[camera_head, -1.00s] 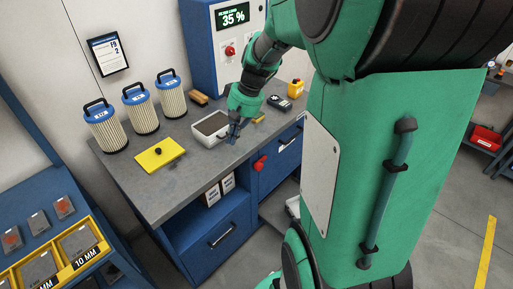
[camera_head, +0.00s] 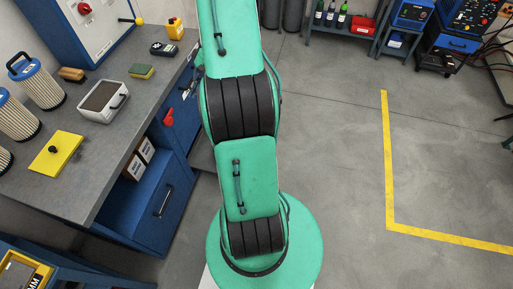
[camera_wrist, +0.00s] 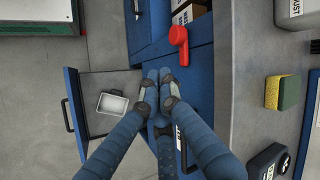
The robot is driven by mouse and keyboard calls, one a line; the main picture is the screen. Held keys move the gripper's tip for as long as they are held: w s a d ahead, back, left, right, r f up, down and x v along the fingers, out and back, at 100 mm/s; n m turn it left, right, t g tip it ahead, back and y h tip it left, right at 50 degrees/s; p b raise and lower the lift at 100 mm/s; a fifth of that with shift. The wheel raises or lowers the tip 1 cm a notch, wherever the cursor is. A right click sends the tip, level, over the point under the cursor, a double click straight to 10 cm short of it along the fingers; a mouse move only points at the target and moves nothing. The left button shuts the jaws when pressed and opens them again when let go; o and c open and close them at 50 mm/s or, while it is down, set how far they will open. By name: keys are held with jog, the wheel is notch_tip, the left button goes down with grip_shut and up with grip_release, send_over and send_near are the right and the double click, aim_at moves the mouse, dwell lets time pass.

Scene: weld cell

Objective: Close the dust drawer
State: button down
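In the wrist view a drawer stands open from the blue cabinet. Its blue front (camera_wrist: 76,110) with a dark handle is at the left, and its grey inside holds a small pale tray (camera_wrist: 112,103). I take this as the dust drawer; in the head view my arm hides most of it. My gripper (camera_wrist: 160,76) has its fingertips together with nothing seen between them. They are over the blue cabinet edge, to the right of the drawer front. Contact cannot be told. My gripper is hidden in the head view.
A red latch (camera_wrist: 178,36) sticks out near my fingertips. The grey worktop (camera_head: 100,140) carries filters, a yellow plate (camera_head: 56,153), a grey-white box (camera_head: 104,101) and a sponge (camera_head: 141,71). Open floor (camera_head: 330,150) lies to the right.

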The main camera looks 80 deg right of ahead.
jog(key=s+d+f+m+t, duration=0.2)
jog(key=s+d+f, duration=0.75)
jog(key=f, duration=0.35)
jog(key=s+f+m+t+h, duration=0.2)
jog(key=s+f+m, duration=0.1)
jog(key=s+f, duration=1.1)
jog(key=s+d+f+m+t+h, duration=0.1)
jog(key=s+f+m+t+h, duration=0.2)
jog(key=s+f, duration=1.1)
notch_tip(320, 180, down, 5)
jog(key=shift+d+r+m, duration=0.1)
jog(key=shift+d+m, duration=0.2)
jog(key=shift+m, duration=0.1)
jog(key=shift+w, duration=0.1)
jog(key=shift+w+r+b+x, duration=0.2)
jog(key=shift+b+x, duration=0.25)
jog(key=shift+x, duration=1.75)
jog(key=shift+w+r+b+x, duration=0.1)
jog(key=shift+r+b+x, duration=0.25)
jog(key=shift+x, duration=1.9)
jog(key=shift+w+r+b+x, duration=0.2)
jog(key=shift+b+x, duration=0.3)
jog(key=shift+x, duration=1.7)
